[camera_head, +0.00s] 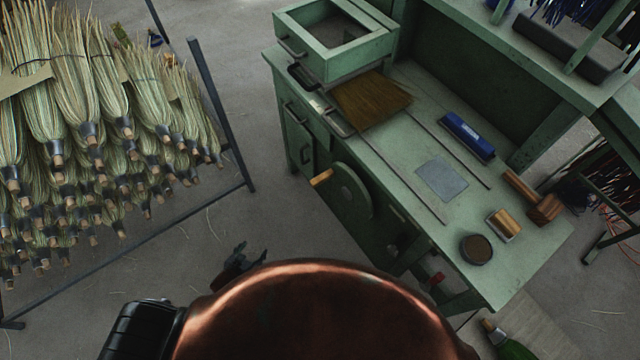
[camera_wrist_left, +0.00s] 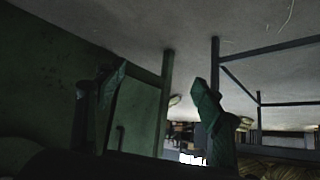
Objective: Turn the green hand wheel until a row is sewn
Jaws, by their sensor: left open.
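The green hand wheel (camera_head: 352,192) is mounted on the front side of the green bench. A short orange-yellow handle (camera_head: 321,178) sticks out from it to the left. A flat brown broom head (camera_head: 371,100) lies at the bench's left end, beside the metal clamp parts (camera_head: 330,115). My left gripper (camera_head: 237,260) is to the lower left of the wheel, over the floor and apart from the handle. In the left wrist view its two dark green-lit fingers (camera_wrist_left: 158,90) are spread with nothing between them. The right gripper is not seen.
The green bench (camera_head: 470,235) carries a blue brush (camera_head: 467,137), a mallet (camera_head: 533,197), a round tin (camera_head: 476,248) and a grey plate (camera_head: 442,178). A rack of brooms (camera_head: 90,150) stands left. Open floor (camera_head: 235,215) lies between rack and bench.

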